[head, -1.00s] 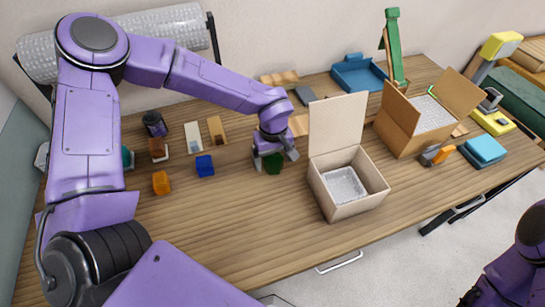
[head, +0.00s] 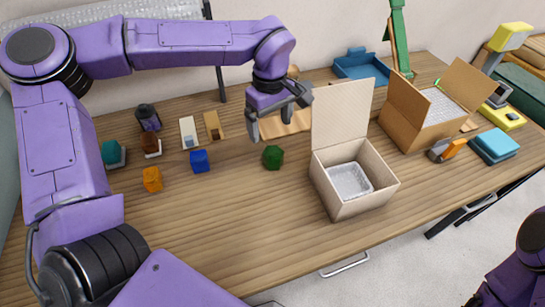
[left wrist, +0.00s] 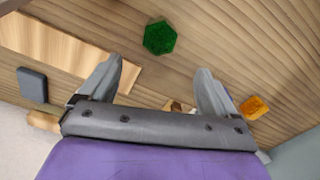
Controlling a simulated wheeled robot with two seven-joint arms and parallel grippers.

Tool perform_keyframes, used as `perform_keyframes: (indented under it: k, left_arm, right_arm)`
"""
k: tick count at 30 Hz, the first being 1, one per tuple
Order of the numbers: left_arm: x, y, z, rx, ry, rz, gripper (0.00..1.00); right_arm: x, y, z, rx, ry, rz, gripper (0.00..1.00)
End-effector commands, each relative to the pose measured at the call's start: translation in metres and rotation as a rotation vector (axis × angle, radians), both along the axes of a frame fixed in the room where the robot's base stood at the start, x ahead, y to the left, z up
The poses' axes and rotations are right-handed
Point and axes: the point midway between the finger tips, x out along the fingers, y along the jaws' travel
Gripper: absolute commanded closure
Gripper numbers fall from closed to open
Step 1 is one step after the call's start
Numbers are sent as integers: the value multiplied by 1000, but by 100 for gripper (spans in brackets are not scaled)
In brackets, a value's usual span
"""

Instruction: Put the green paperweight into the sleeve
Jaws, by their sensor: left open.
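The green paperweight (head: 272,157) is a small faceted block standing on the wooden table, left of the open pale box. It also shows in the left wrist view (left wrist: 159,38), beyond the fingertips. My left gripper (head: 280,116) is open and empty, raised above and behind the paperweight, not touching it. Its two spread fingers show in the left wrist view (left wrist: 158,70). A clear bubble-wrap liner (head: 349,181), which may be the sleeve, lies inside the pale box (head: 352,207). Only part of my right arm shows at the lower right; its gripper is out of view.
Blue (head: 200,162) and orange (head: 152,179) blocks stand left of the paperweight, with several small items behind them. A brown carton (head: 412,132) stands right of the pale box, near a tape dispenser (head: 447,150). The front middle of the table is clear.

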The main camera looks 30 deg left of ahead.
Motion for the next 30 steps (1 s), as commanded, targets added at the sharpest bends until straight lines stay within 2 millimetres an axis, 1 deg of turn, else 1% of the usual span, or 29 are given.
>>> perform_keyframes:
  k: [1, 3, 8, 13, 15, 18, 24, 26, 27, 29, 30]
  left_arm:
    - [-1, 0, -8, 1, 4, -4, 9]
    - [-1, -1, -20, 0, 3, -4, 9]
    - [-1, -2, -39, 1, 2, -6, 9]
    - [-2, -10, -68, 1, 4, -9, 9]
    - [-1, -9, -80, 1, 2, -7, 9]
    - [-1, -9, -88, 0, 1, -7, 9]
    - [-1, -9, -89, 1, -1, -7, 9]
    - [-1, -9, -89, 1, -1, -7, 29]
    - [-1, -9, -89, 0, -1, -7, 42]
    - [-1, -9, -89, 0, -1, -7, 61]
    - [-1, -9, -89, 0, -1, -7, 74]
  right_arm:
    - [0, 0, 4, -1, -1, 0, 57]
    - [0, 0, 5, -1, -1, 0, 57]
    - [0, 0, 7, -1, -1, 0, 57]
    - [0, 0, 14, -1, -1, 0, 57]
    - [0, 0, 14, -1, -1, 0, 57]
    - [0, 0, 15, -1, -1, 0, 57]
    - [0, 0, 14, -1, -1, 0, 57]
    - [0, 0, 14, -1, -1, 0, 57]
    - [0, 0, 14, -1, -1, 0, 57]
    - [0, 0, 14, -1, -1, 0, 57]
    - [0, 0, 14, -1, -1, 0, 57]
